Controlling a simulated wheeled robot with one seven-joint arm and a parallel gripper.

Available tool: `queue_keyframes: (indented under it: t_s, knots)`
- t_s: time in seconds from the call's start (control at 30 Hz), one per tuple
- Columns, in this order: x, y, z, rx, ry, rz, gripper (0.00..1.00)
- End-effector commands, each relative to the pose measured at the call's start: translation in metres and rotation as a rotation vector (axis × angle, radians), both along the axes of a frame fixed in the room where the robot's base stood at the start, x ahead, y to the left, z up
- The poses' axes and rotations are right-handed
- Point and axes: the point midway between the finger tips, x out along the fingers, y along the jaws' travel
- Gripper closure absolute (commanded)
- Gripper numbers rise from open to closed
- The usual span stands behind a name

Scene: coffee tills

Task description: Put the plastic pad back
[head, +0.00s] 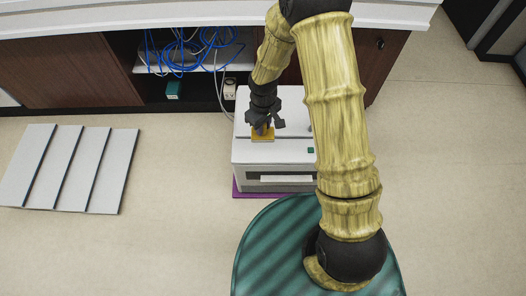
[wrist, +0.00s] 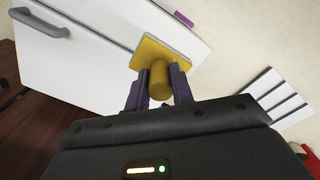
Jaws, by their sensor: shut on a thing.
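The yellow pad (head: 264,138) is a flat square plate with a round upright knob. It is at the top of the white machine (head: 300,155), near its front edge. My gripper (head: 262,128) is above the plate, its fingers shut on the knob. In the wrist view the yellow pad (wrist: 178,52) stands out beyond the dark fingers of my gripper (wrist: 158,88), one on each side of the knob. I cannot tell whether the plate touches the machine's top or hangs just above it.
A purple mat (head: 236,192) shows under the white machine. Ridged white panels (head: 70,168) lie on the floor at left. Behind is a counter (head: 150,12) with an open bay of blue cables (head: 185,52). A green round surface (head: 265,250) is in front. Floor at right is clear.

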Motion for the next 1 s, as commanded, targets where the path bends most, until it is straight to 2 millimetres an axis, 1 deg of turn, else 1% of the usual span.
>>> queue_keyframes:
  t_s: [0.07,0.17,0.27,0.4,0.5,0.57,0.87,0.97,1.0]
  knots:
    - [0.000,0.000,0.000,0.000,0.000,-0.001,0.98]
    - [0.000,0.000,-0.006,-0.001,0.001,-0.002,0.98]
    - [0.000,-0.001,-0.021,0.000,0.001,-0.003,0.98]
    - [0.000,-0.002,-0.049,-0.001,0.002,-0.005,0.98]
    - [0.000,-0.002,-0.061,0.000,0.001,-0.006,0.98]
    - [0.001,-0.002,-0.063,0.000,0.000,-0.006,0.98]
    - [0.001,-0.004,-0.064,0.000,0.000,-0.011,0.98]
    - [0.001,-0.005,-0.074,-0.001,0.001,-0.012,0.98]
    - [0.001,-0.005,-0.080,-0.001,0.001,-0.011,0.98]
